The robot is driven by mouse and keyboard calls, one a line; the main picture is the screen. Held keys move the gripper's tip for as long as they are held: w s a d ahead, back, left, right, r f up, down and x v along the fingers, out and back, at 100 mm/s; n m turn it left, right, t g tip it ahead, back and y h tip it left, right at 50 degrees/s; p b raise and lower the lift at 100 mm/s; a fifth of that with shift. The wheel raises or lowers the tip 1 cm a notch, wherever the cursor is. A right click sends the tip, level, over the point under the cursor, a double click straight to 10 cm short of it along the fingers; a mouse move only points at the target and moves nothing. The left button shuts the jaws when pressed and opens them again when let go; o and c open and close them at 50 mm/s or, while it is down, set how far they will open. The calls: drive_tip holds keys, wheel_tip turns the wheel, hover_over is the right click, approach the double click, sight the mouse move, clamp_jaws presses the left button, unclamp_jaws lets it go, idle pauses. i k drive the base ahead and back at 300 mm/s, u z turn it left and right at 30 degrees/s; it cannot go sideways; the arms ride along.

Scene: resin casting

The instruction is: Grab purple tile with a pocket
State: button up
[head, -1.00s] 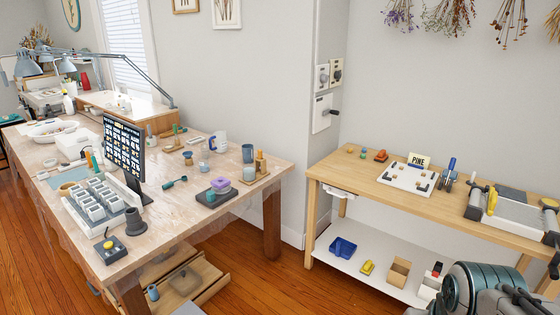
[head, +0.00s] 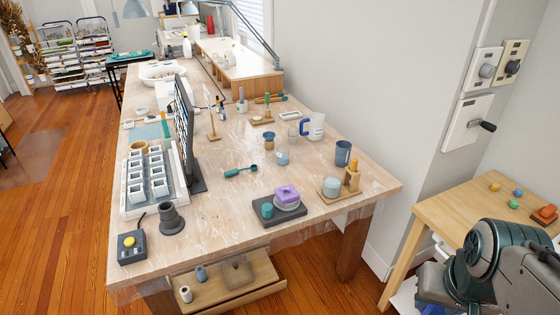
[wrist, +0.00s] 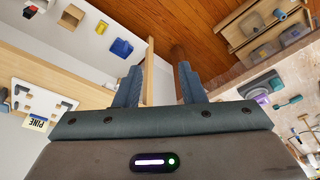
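A purple tile (head: 287,193) lies on a round pale dish on a dark grey scale-like base (head: 267,218) near the front of the long workbench. Its pocket is too small to make out. A small purple shape, likely the same tile, shows at the right of the wrist view (wrist: 261,99). My gripper (wrist: 158,75) is open and empty, with its two dark fingers spread apart. It is well away from the tile. In the head view my arm shows at the lower right, and the fingers cannot be made out.
A teal cup (head: 267,211) stands beside the tile on the base. A wooden stand (head: 342,192) with a pale jar is to its right, and a teal scoop (head: 241,171) lies behind. A second table (head: 450,215) is at right.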

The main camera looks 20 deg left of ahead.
sight(287, 194)
drive_tip(key=u, duration=0.45)
drive_tip(key=i, duration=1.4)
drive_tip(key=u, duration=0.45)
